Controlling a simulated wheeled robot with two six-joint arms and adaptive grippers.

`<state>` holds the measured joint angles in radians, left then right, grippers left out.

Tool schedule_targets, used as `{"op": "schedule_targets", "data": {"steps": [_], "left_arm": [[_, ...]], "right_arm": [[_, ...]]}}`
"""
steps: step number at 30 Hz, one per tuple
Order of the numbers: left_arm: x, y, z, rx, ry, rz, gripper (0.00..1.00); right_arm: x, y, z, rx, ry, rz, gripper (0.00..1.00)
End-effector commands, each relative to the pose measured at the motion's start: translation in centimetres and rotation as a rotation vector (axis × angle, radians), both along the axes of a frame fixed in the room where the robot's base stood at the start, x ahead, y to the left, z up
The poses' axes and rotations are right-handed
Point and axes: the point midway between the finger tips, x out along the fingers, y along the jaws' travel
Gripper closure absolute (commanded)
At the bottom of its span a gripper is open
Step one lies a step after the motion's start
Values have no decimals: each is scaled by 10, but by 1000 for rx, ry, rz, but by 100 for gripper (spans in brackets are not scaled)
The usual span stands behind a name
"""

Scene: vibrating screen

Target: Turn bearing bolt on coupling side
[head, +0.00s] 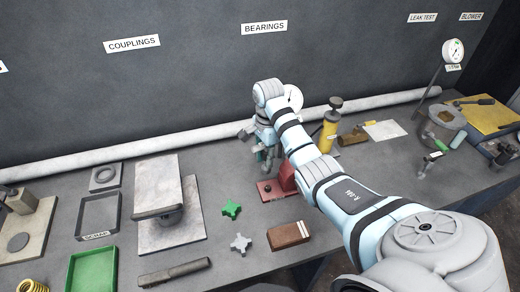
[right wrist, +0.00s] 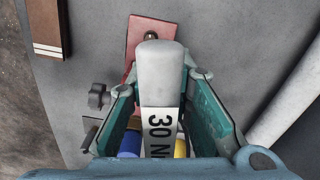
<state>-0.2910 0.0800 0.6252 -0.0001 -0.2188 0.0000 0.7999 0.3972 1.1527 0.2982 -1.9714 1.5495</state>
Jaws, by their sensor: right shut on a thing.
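My right gripper (head: 262,150) is low over the bench, in front of the BEARINGS sign. The red base (right wrist: 135,50) also shows in the right wrist view, with a dark bolt head (right wrist: 151,35) just beyond the tool's rounded end. Contact between tool and bolt cannot be told. My left gripper is out of view.
A green star piece (head: 231,209), a grey star piece (head: 240,243) and a brown block (head: 290,234) lie in front of the red base. A raised plate on a stand (head: 158,185) is to the left. A yellow bottle-like tool (head: 329,133) and a white pipe (head: 200,139) are behind.

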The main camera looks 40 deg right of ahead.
Motion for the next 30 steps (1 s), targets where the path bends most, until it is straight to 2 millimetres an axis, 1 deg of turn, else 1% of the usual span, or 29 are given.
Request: {"op": "schedule_targets", "data": {"steps": [2, 6, 11, 14, 18, 21, 25, 30], "left_arm": [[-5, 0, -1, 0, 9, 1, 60], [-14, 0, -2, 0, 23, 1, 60], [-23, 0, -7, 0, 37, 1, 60], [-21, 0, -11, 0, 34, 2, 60], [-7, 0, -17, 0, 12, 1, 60], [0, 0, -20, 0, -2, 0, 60], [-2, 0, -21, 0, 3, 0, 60], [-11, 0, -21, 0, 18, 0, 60]], "right_arm": [[-1, -1, -1, -1, -1, 0, 100], [3, 1, -3, -2, 4, 0, 100], [6, 2, -17, -1, 9, 2, 100], [7, 3, -30, -1, 9, 3, 100], [6, 3, -48, -1, 9, 3, 100], [6, 3, -57, -2, 8, 3, 100], [7, 3, -62, -2, 7, 4, 100], [7, 3, -62, -2, 6, 4, 100]]}}
